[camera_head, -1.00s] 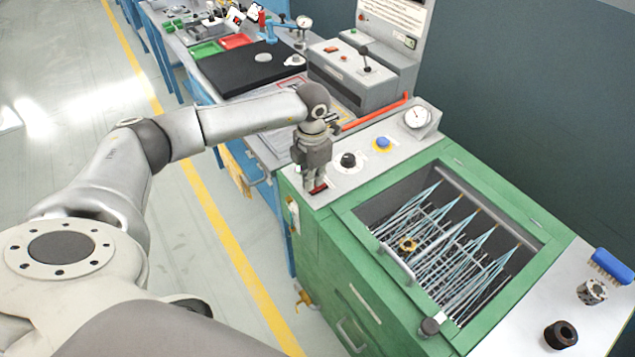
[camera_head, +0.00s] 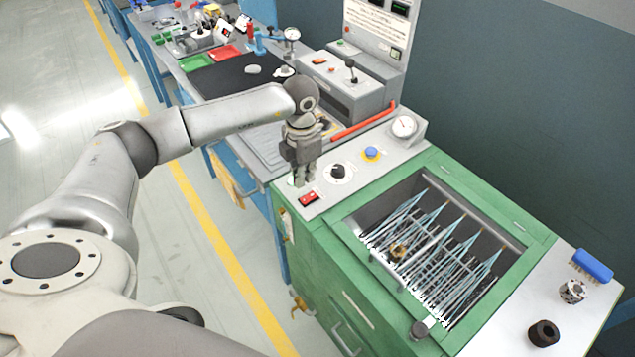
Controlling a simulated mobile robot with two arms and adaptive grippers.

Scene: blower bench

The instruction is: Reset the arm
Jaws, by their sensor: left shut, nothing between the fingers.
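My left arm reaches in from the left. My left gripper (camera_head: 302,176) points down over the near-left corner of the green machine's grey control panel. Its fingers are together with nothing between them. It hangs just above and behind a red rocker switch (camera_head: 309,198), and the switch shows clear of the fingertips. I cannot tell how large the gap to the panel is. My right arm and gripper are not in the picture.
The green blower machine (camera_head: 318,239) has an open bay with thin rods and a brass ring part (camera_head: 399,251). A black knob (camera_head: 338,171), blue button (camera_head: 371,153) and gauge (camera_head: 404,127) sit on its panel. A blue brush (camera_head: 592,264) lies at right. The left floor is clear.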

